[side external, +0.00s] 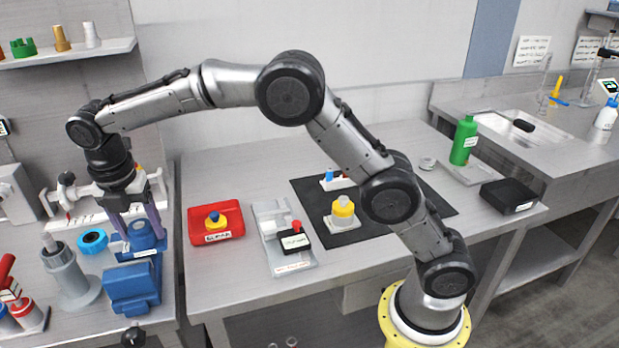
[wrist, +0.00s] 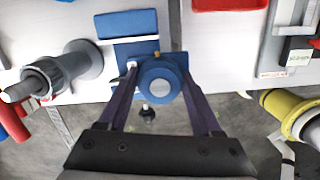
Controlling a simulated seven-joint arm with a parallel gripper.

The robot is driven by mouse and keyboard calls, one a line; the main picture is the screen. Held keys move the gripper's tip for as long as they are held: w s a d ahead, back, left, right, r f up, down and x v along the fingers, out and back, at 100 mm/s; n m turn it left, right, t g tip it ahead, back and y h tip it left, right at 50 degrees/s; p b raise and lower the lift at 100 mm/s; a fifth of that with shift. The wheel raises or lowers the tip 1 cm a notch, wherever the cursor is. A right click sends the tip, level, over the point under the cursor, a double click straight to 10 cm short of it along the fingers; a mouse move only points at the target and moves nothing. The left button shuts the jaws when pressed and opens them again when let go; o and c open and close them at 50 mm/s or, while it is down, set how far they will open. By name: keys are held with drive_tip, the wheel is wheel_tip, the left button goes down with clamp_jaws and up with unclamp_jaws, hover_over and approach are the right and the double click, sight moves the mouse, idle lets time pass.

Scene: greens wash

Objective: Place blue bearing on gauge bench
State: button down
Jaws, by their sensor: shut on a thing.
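My gripper (side external: 138,228) points down over the left bench. Its two dark purple fingers are shut on the blue bearing (wrist: 160,82), a round blue piece with a silver centre. In the side view the blue bearing (side external: 141,231) shows only partly between the fingers, just above or against the blue vise (side external: 133,285); I cannot tell if they touch. The likely gauge bench (side external: 268,222) is a pale grey stand to the right, with a black readout block and a red knob on it. It also shows at the right of the wrist view (wrist: 273,60).
A red tray (side external: 233,235) holding a blue and yellow piece lies between the vise and the grey stand. A grey cylinder (side external: 68,275) and a bright blue ring (side external: 93,240) are left of my gripper. A black mat (side external: 305,195) bears several small items farther right.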

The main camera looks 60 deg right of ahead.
drive_tip(key=s+d+r, duration=0.1)
drive_tip(key=s+d, duration=0.5)
drive_tip(key=s, duration=0.6)
drive_tip(key=s+d+r, duration=0.1)
drive_tip(key=s+d, duration=0.4)
drive_tip(key=s, duration=0.8)
drive_tip(key=w+a+f, duration=0.1)
drive_tip(key=w+f, duration=0.2)
drive_tip(key=w, duration=0.1)
drive_tip(key=w+f, duration=0.3)
drive_tip(key=w, duration=0.2)
drive_tip(key=w+a+f, duration=0.1)
drive_tip(key=w+f, duration=0.2)
drive_tip(key=w, duration=0.1)
drive_tip(key=shift+w+a, duration=0.3)
drive_tip(key=shift+w+f, duration=0.15)
drive_tip(key=shift+f, duration=1.45)
drive_tip(key=shift+f, duration=0.1)
drive_tip(key=shift+c, duration=0.3)
unclamp_jaws()
drive_tip(key=shift+f, duration=0.1)
